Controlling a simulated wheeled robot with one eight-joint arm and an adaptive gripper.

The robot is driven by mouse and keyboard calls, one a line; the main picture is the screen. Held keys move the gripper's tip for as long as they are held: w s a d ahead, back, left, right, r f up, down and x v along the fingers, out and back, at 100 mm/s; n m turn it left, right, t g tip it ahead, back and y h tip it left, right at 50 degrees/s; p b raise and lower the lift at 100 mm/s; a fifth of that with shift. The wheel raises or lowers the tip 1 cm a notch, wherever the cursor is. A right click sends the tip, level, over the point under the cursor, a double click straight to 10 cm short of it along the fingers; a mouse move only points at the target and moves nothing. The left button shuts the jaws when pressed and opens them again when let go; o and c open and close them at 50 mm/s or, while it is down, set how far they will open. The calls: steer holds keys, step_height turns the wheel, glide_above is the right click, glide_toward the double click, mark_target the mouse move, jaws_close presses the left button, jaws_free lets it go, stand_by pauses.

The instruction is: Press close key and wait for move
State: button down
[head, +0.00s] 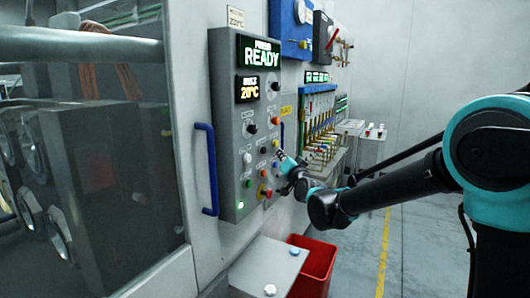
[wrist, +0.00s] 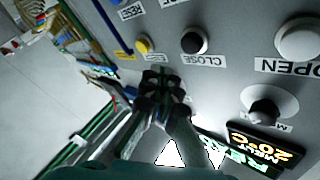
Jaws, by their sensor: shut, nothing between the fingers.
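The grey control panel (head: 230,180) stands upright on the machine, its display (head: 261,57) reading READY. In the wrist view, where the labels appear upside down, the black close key (wrist: 193,40) sits beside its CLOSE label, between the white open key (wrist: 299,40) and a yellow key (wrist: 143,45). My gripper (wrist: 162,78) is shut and empty, its fingertips near the panel, below and left of the close key in that view. They look apart from the key; the exact gap to the panel is unclear. In the head view my gripper (head: 282,158) is at the panel's right side.
A second display (head: 247,89) reads 20°C. A blue handle (head: 208,169) is left of the panel. A blue-topped rack (head: 318,88) with several rods stands to the right. A red bin (head: 316,265) and a grey box (head: 262,268) are below. Open floor lies at right.

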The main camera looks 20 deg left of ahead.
mark_target(264, 150)
steer(key=shift+w+a, duration=0.15)
steer(key=shift+a, duration=1.4)
steer(key=shift+a, duration=0.15)
steer(key=shift+a, duration=0.25)
